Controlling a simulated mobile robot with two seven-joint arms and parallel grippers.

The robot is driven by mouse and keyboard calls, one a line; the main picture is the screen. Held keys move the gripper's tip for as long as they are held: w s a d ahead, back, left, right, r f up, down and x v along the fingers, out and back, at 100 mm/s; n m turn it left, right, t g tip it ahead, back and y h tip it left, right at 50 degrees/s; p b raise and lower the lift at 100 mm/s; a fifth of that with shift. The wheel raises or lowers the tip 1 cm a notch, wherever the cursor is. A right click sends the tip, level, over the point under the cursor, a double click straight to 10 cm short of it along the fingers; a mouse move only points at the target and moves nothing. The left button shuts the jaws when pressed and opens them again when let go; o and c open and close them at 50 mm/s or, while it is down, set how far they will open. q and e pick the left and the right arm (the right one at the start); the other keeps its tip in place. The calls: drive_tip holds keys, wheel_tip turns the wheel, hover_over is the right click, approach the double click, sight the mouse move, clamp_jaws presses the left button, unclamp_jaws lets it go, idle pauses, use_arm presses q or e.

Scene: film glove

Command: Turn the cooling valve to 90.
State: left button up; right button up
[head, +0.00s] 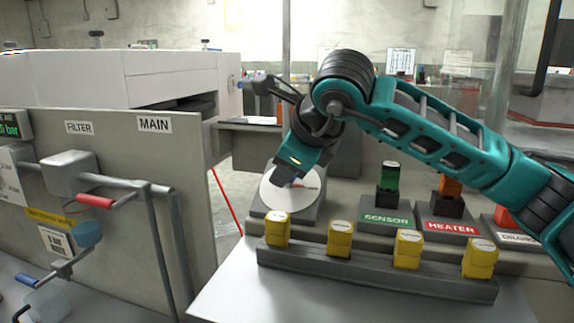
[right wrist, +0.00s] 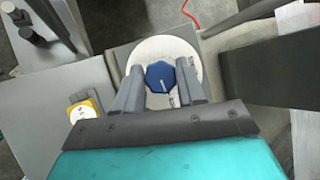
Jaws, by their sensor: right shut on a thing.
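The cooling valve appears as a blue knob (right wrist: 160,74) in the middle of a white round dial (right wrist: 150,48) in the right wrist view. The knob has a short white line running slightly aslant. No numbers are readable on the dial. In the head view the dial (head: 271,194) lies on a grey block left of the sensor panel, and my gripper hides the knob. My right gripper (head: 291,172) points down over the dial. Its two fingers are shut on the knob, one on each side. My left gripper is out of view.
Right of the dial are the green SENSOR panel (head: 387,218) and the red HEATER panel (head: 449,227), each with an upright block. Several yellow blocks stand on a grey rail (head: 375,273) in front. A MAIN panel with pipes (head: 185,130) stands at left.

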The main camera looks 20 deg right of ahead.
drive_tip(key=shift+m+t, duration=0.3)
drive_tip(key=shift+m, duration=0.3)
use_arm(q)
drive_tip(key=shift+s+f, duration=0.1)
use_arm(e)
drive_tip(key=o, duration=1.1)
drive_tip(key=shift+c, duration=0.2)
use_arm(q)
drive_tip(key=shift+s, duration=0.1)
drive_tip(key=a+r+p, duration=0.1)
drive_tip(key=p, duration=0.1)
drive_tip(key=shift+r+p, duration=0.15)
drive_tip(key=shift+p, duration=0.15)
use_arm(e)
drive_tip(key=v, duration=1.3)
drive_tip(key=shift+a, duration=0.15)
